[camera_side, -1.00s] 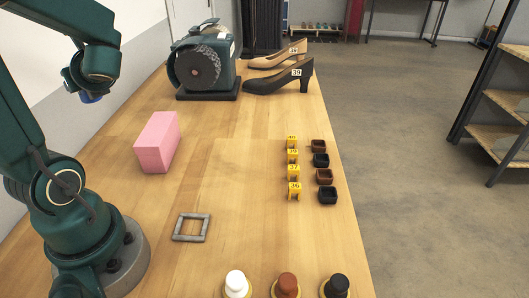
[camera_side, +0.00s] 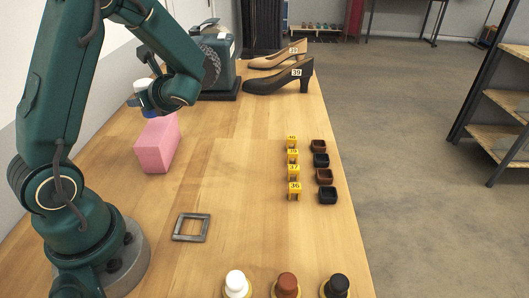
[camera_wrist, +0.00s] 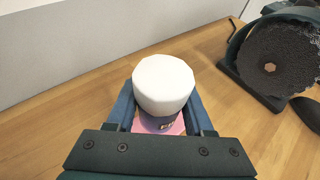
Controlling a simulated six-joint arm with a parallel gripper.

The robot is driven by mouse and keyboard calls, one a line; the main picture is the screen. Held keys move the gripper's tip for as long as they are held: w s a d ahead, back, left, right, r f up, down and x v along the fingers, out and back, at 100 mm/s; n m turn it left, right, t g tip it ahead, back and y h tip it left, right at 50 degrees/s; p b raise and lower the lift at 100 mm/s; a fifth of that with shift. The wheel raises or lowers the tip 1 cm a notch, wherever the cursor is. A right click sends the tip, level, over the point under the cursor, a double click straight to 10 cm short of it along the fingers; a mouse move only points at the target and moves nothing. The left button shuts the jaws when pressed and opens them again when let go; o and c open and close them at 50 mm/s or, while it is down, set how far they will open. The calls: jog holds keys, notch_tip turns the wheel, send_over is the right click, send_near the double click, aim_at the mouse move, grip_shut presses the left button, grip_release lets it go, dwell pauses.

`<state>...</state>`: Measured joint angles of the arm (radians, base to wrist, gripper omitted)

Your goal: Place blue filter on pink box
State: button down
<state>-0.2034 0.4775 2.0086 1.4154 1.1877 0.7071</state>
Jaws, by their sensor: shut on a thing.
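The filter (camera_wrist: 164,84) has a wide white round top and a darker, bluish lower part with partly hidden print. My gripper (camera_wrist: 160,110) is shut on it, one finger on each side. The filter also shows small at my gripper in the side view, as a white top (camera_side: 143,84) with blue below. The pink box (camera_side: 156,147) lies on the table at the left. My gripper and the filter are at the box's far end, over its top. Pink shows under the filter in the wrist view. I cannot tell whether filter and box touch.

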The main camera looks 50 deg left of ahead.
aim_at(151, 123)
jog(key=shift+f, duration=1.6)
jog(key=shift+f, duration=0.15)
jog(key=shift+c, duration=1.4)
grip_release()
jog(key=shift+d+r, duration=0.2)
jog(key=shift+r, duration=0.05)
jog(key=s+d+r+n+t+h, duration=0.1)
jog(key=d+n+h, duration=0.3)
jog(key=d, duration=0.5)
jog(key=s+d+r+n+t+h, duration=0.2)
jog(key=d+r+n+t+h, duration=0.1)
jog(key=d+n+h, duration=0.2)
jog(key=s+d+r+n+t+h, duration=0.2)
jog(key=d+n+h, duration=0.2)
jog(key=d+n, duration=0.4)
jog(key=d, duration=0.5)
jog(key=shift+s+d+r+t, duration=0.15)
jog(key=shift+d+r+t, duration=0.05)
jog(key=shift+r+t, duration=0.2)
